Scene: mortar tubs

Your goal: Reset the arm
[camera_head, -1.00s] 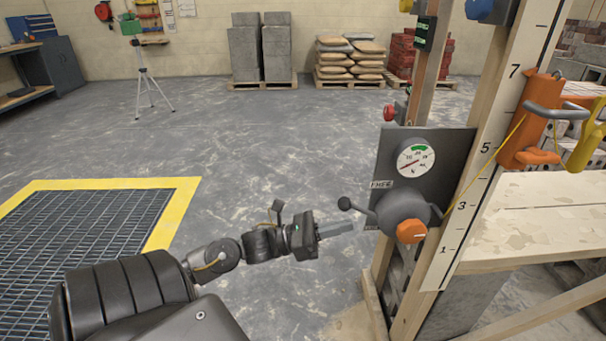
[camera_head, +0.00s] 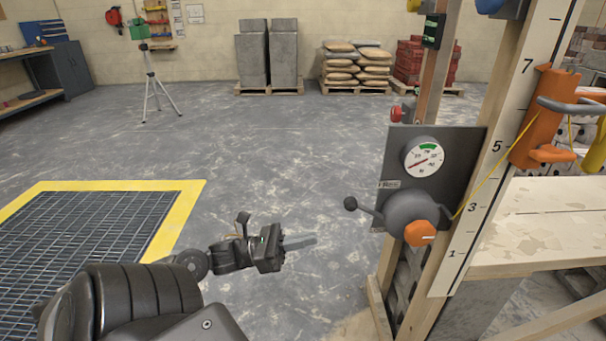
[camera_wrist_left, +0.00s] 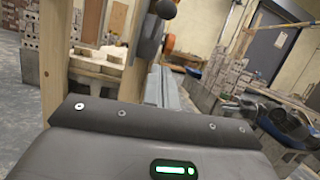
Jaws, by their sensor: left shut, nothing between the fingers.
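My left arm comes in from the lower left in the head view. Its gripper (camera_head: 300,243) is shut and empty, with the fingers pointing right, over open floor. It is left of the grey gauge panel and apart from it. In the left wrist view the shut fingers (camera_wrist_left: 168,92) point away past a wooden post. My right gripper is in neither view.
A panel (camera_head: 398,160) on a wooden post carries a dial (camera_head: 423,158), a black-knobbed lever (camera_head: 351,204) and an orange knob (camera_head: 420,233). A workbench (camera_head: 545,222) stands at right. A yellow-edged floor grate (camera_head: 85,230) lies at left. The middle floor is clear.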

